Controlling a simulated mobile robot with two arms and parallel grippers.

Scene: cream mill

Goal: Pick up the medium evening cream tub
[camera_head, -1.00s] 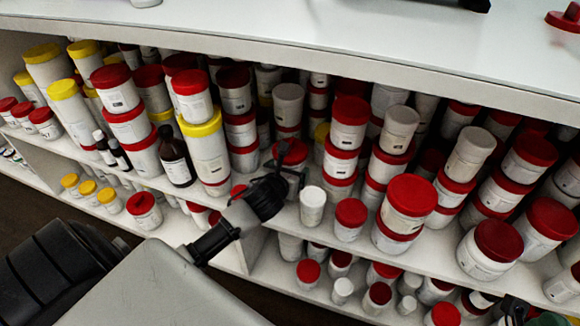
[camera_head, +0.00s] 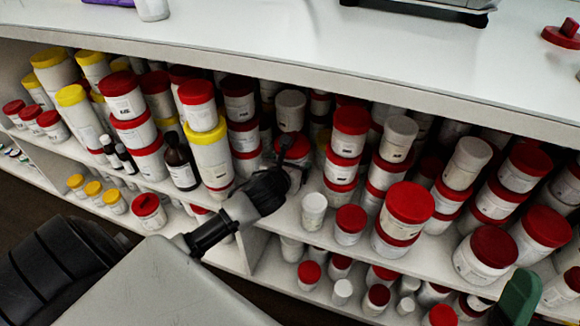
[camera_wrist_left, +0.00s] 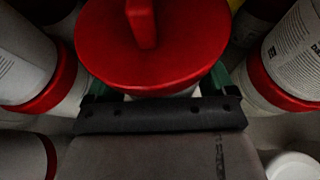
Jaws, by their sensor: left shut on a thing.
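My left gripper (camera_head: 294,170) reaches in from the left to the upper shelf. It is shut on a white tub with a red lid (camera_wrist_left: 110,62). In the wrist view the green fingers lie on either side of the tub just under the lid, and the lid hides most of the body. In the head view the red lid (camera_head: 292,145) shows just beyond my gripper, partly covered by it. I cannot read the tub's label. A green piece (camera_head: 517,298) at the lower right looks like part of my right gripper; its jaws are not clear.
The shelf (camera_head: 262,212) is crowded with red-, white- and yellow-lidded tubs. A small white tub (camera_head: 314,203) and a stacked red-lidded pair (camera_head: 343,147) stand close to the right. A dark bottle (camera_head: 180,165) stands left. The white counter (camera_head: 260,35) overhangs the shelf.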

